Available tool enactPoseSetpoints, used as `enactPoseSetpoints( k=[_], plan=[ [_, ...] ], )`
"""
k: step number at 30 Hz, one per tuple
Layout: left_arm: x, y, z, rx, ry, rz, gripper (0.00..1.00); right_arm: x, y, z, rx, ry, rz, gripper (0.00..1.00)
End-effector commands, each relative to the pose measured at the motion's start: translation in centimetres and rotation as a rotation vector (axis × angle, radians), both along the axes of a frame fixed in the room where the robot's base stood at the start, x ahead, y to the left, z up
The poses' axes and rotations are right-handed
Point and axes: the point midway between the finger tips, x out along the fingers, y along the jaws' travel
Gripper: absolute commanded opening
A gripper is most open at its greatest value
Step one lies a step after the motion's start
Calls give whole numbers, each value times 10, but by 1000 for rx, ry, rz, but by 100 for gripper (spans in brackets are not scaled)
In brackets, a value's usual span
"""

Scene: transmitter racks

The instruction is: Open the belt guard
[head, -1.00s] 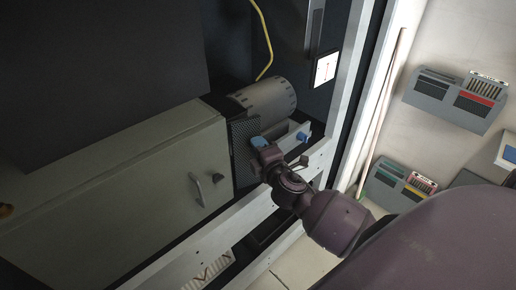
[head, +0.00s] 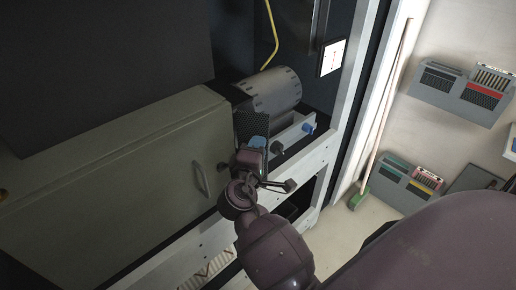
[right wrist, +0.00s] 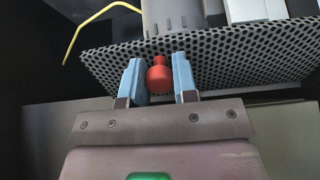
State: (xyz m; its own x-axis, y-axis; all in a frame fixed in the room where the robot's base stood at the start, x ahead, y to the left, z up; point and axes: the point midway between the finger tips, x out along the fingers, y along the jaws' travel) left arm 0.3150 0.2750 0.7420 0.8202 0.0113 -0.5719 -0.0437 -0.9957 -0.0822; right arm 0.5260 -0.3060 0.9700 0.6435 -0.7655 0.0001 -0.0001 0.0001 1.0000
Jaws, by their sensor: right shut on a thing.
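The belt guard is a dark perforated mesh panel (head: 247,122) in front of the grey ribbed motor (head: 272,92) in the head view. My right gripper (head: 256,145) is at the guard and covers its lower part there. In the right wrist view, the mesh (right wrist: 230,62) spans the top, with a red knob (right wrist: 160,77) on it. The two blue fingers of my right gripper (right wrist: 159,84) are on either side of the knob and shut on it. How far the guard has turned is hard to tell. My left gripper is out of view.
A grey-green cabinet box (head: 120,170) with a handle (head: 201,179) stands left of the guard. A yellow cable (head: 271,40) hangs above. Wall holders (head: 462,92) are at the right.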

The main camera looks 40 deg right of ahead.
Motion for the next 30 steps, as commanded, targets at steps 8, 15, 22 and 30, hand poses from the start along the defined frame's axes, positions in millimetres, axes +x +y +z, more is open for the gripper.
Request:
enactPoseSetpoints(
  k=[8, 15, 22, 30],
  plan=[
    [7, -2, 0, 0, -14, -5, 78, 0, 2, -2, 2, 3, -84, 0],
    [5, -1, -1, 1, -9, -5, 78, -1, 2, -1, 0, 3, -101, 0],
    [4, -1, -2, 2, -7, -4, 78, -1, 2, -1, -1, 2, -100, 0],
    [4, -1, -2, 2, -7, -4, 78, 0, 2, 0, 0, 1, -99, 53]
  ],
)
